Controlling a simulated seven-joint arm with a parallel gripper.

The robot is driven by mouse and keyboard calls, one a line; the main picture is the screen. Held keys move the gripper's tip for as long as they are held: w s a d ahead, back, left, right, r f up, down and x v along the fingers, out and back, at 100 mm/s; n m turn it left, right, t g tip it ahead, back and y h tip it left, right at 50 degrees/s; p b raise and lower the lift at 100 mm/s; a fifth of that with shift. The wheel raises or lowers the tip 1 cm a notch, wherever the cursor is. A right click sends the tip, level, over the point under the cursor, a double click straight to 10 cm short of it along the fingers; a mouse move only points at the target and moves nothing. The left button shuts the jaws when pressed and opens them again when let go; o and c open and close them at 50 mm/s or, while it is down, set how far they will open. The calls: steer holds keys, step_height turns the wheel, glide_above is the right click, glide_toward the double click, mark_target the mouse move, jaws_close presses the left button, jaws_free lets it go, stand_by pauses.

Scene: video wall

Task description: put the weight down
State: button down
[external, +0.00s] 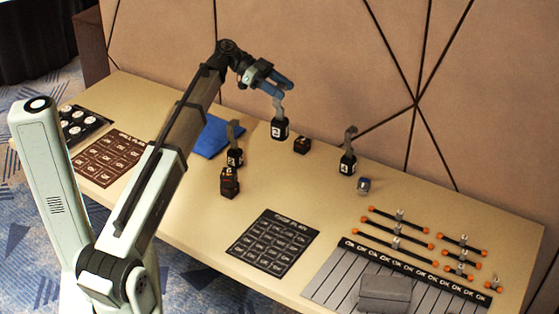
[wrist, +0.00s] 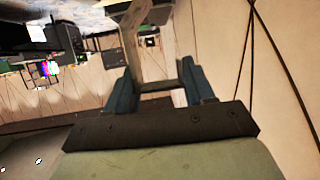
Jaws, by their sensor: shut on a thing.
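A black weight marked 2 (external: 280,130) with a grey hooked handle hangs upright below my gripper (external: 284,90) near the back of the table. My gripper's blue fingers are shut on the top of its handle. Whether the weight's base touches the table is hard to tell. In the wrist view my gripper (wrist: 158,92) has a pale handle piece (wrist: 150,50) between its two blue fingers; the number is not visible there. Two similar weights stand upright on the table: one marked 4 (external: 348,163) to the right and one (external: 235,157) to the left.
Small black blocks stand near the weights, one (external: 302,145) just right of the held weight and one (external: 229,183) in front of the left weight. A small grey item (external: 363,186) lies near weight 4. A blue cloth (external: 208,138), black plan sheet (external: 273,243) and orange-tipped bars (external: 395,232) lie around.

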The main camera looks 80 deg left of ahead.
steer(key=shift+s+a, duration=0.15)
steer(key=shift+a, duration=0.6)
steer(key=s+a+n+t+y, duration=0.1)
steer(key=s+a+n+y, duration=0.2)
steer(key=s+a, duration=0.6)
steer(key=s+a+n+t+y, duration=0.1)
steer(key=s+a+n+y, duration=0.2)
steer(key=a, duration=0.9)
steer(key=s+a+n+t+y, duration=0.1)
steer(key=s+a+n+y, duration=0.15)
steer(key=s+a, duration=0.7)
step_height(320, 180, down, 21)
steer(key=w+a, duration=0.1)
steer(key=w, duration=0.1)
steer(key=shift+a+m, duration=0.3)
steer(key=shift+m, duration=0.05)
steer(key=shift+c, duration=2)
jaws_free()
steer(key=shift+f, duration=0.15)
